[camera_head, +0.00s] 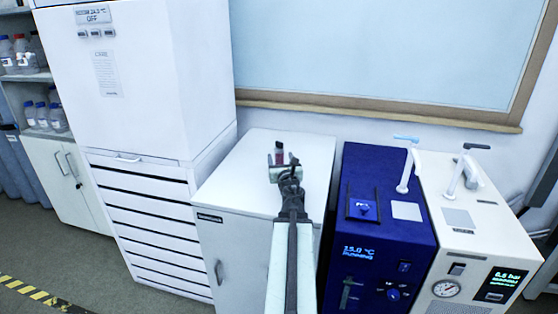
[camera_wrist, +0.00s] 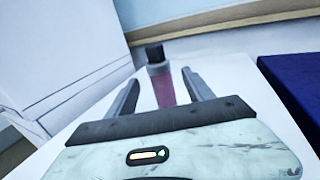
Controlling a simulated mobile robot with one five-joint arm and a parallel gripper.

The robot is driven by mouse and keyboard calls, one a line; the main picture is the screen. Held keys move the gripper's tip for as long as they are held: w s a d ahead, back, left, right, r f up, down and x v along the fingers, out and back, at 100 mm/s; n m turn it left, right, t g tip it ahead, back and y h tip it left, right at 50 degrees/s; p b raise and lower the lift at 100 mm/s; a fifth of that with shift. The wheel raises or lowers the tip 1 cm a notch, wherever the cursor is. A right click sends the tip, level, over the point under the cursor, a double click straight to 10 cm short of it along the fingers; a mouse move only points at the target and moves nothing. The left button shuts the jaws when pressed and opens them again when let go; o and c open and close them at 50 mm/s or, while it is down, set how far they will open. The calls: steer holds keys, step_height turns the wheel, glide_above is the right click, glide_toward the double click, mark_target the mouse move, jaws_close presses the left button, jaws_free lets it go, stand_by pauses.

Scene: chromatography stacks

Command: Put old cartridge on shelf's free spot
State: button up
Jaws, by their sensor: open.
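A small cylinder with a dark cap and a pinkish-red body, likely the old cartridge (camera_head: 279,149), stands upright on the top of a white cabinet (camera_head: 318,152). In the wrist view the cartridge (camera_wrist: 163,88) is just ahead of and between my fingers. My gripper (camera_head: 283,162) is open, with one finger on each side of it; in the wrist view the gripper (camera_wrist: 160,77) shows a gap to each finger. The cartridge's lower end is hidden behind the gripper body. I cannot make out which shelf has the free spot.
A blue chiller (camera_head: 375,205) and a white pressure unit (camera_head: 470,225) stand to the right. A tall white drawer cabinet (camera_head: 130,80) rises on the left. Shelves with bottles (camera_head: 22,55) are at the far left. A framed board (camera_head: 380,55) hangs behind.

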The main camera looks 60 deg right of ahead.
steer(key=x, duration=0.7)
steer(key=shift+d+f, duration=0.1)
steer(key=shift+d, duration=0.05)
jaws_close()
